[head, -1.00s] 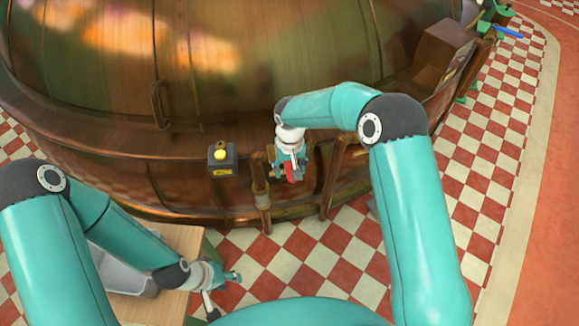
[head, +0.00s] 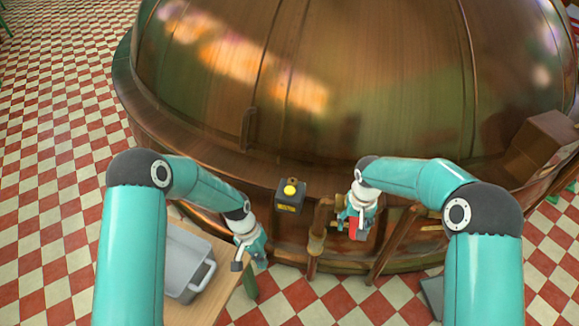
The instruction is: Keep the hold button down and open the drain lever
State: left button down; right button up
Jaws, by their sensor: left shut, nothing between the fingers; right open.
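The hold button is a yellow dome (head: 290,189) on a small dark box with a yellow label, at the kettle's lower rim in the head view. My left gripper (head: 252,257) is shut and empty, below and left of the button and apart from it. The drain lever shows as a red handle (head: 355,228) by the pipes right of the button. My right gripper (head: 354,219) is open at the red handle and hides part of it. I cannot tell whether the fingers touch it.
The large copper kettle (head: 330,90) fills the back. A grey tray (head: 187,265) sits on a wooden table (head: 215,292) at lower left. A copper pipe (head: 318,232) stands between button and lever. Checkered floor is clear at left.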

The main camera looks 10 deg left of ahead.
pick_arm(q)
jog(key=w+a+r+m+t+y, duration=0.15)
jog(key=w+r, duration=0.45)
jog(key=w, duration=0.6)
notch_tip(320, 180, up, 10)
jog(key=t, duration=0.3)
send_over(290, 188)
jog(key=shift+m+g+y, duration=0.25)
jog(key=shift+m+y, duration=0.1)
jog(key=shift+s+f, duration=0.2)
jog(key=shift+f, duration=1.5)
jog(key=shift+s+f, duration=0.2)
jog(key=shift+f, duration=1.45)
jog(key=shift+f, duration=0.1)
